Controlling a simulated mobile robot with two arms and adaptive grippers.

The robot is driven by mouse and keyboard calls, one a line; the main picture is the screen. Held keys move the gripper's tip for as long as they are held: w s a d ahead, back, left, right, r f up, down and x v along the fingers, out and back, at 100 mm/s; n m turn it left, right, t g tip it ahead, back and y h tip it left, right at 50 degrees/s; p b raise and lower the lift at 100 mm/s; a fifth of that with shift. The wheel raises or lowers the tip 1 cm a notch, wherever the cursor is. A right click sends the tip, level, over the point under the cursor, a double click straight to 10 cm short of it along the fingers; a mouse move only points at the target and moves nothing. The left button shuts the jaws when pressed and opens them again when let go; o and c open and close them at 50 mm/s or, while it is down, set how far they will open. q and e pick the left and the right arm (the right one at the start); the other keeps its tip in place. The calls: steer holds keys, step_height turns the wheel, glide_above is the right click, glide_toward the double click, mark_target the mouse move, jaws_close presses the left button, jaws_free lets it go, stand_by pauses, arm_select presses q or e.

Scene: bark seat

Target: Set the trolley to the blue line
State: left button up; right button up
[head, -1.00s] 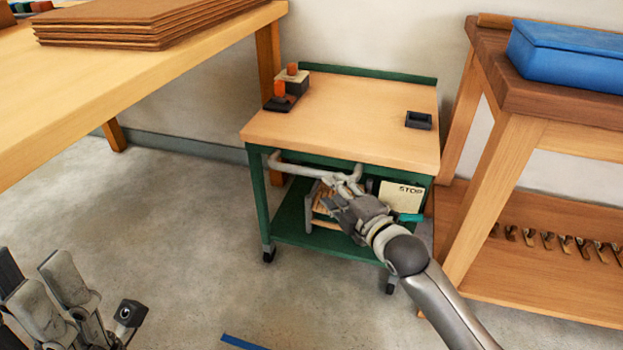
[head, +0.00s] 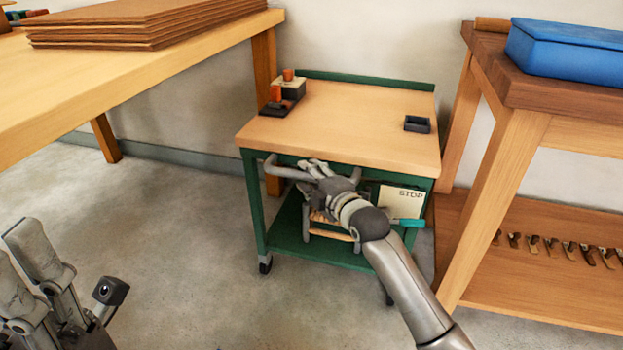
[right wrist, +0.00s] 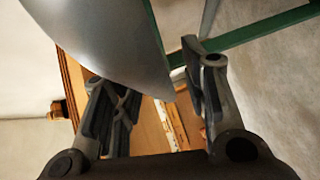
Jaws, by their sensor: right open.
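The trolley (head: 262,215) has a green frame, a wooden top and castors, and stands between two benches. Its grey handle (head: 285,172) runs along the front under the top. My right gripper (head: 312,170) is open at the handle, over its middle and right part; whether it touches is unclear. In the right wrist view, a large smooth grey surface (right wrist: 100,35) fills the upper left, in front of my open right fingers (right wrist: 155,95). My left gripper (head: 25,265) is at the lower left, away from the trolley, its opening unclear. The blue line is out of view now.
A wooden bench (head: 150,60) with stacked brown boards (head: 140,22) is at the left. Another bench (head: 500,180) with a blue box (head: 565,52) stands close to the trolley's right. Floor in front is clear.

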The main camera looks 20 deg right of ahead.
jaws_close()
stand_by(0.3)
